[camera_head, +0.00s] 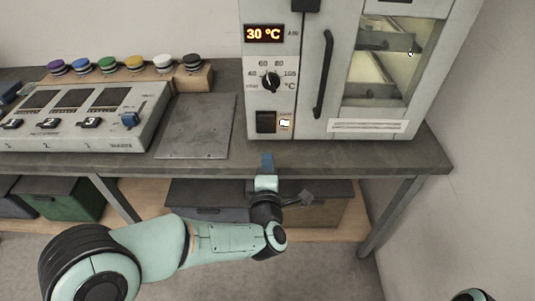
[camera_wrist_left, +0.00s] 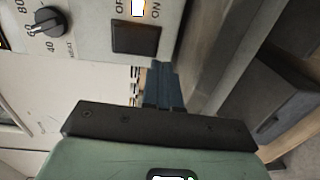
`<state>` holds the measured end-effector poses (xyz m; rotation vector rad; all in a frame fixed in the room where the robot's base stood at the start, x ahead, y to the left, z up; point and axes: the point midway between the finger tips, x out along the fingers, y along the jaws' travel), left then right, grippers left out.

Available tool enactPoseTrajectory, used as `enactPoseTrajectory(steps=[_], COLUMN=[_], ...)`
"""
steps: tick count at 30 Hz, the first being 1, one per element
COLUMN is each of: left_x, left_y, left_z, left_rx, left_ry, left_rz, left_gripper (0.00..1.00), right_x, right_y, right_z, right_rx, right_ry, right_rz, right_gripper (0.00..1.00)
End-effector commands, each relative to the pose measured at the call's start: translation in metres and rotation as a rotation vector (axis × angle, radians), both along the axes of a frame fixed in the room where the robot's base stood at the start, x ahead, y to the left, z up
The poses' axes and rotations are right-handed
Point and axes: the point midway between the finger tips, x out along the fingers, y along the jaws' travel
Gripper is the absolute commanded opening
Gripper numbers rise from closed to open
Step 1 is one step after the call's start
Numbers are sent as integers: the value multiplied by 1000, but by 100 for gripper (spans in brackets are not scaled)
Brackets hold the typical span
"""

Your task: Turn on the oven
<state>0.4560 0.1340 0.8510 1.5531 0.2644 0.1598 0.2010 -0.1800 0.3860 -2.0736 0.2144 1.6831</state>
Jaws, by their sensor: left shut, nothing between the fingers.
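The oven (camera_head: 309,110) is a white cabinet on the right part of the bench, with a glass door and a dark vertical handle (camera_head: 323,75). Its display (camera_head: 264,34) reads 30 °C. Below it is a black dial (camera_head: 270,82). The black power switch (camera_head: 265,122) sits at the bottom of the panel, beside a small lit label; it also shows in the left wrist view (camera_wrist_left: 136,39), near OFF and ON lettering. My left gripper (camera_head: 267,160) is shut and empty, just below and in front of the switch, apart from it. Its blue fingers (camera_wrist_left: 165,85) show in the left wrist view.
A control box (camera_head: 85,115) with several small screens stands on the left of the bench. Several coloured knobs (camera_head: 135,62) line a wooden block behind it. A flat grey plate (camera_head: 196,126) lies between box and oven. Bins (camera_head: 72,199) sit below the bench.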

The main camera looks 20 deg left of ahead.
Motion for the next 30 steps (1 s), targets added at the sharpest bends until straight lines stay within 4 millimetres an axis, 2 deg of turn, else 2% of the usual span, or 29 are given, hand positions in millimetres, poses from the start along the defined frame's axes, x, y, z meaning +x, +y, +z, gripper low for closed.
enactPoseTrajectory(steps=[3, 10, 15, 30], left_x=[-27, -57, -64, -64], left_y=[-7, -15, -17, -17], left_z=[-3, -7, -8, -9], left_rx=[1, 0, 0, 1], left_ry=[1, 1, -1, 0], left_rz=[0, 2, 3, 3], left_gripper=[0, 0, 0, 0], right_x=[6, 11, 12, 12], right_y=[2, 2, 2, 2], right_z=[6, 11, 11, 11], right_rx=[0, -2, -1, -1], right_ry=[-19, -36, -40, -39], right_rz=[3, 3, 3, 4], right_gripper=[71, 71, 71, 71])
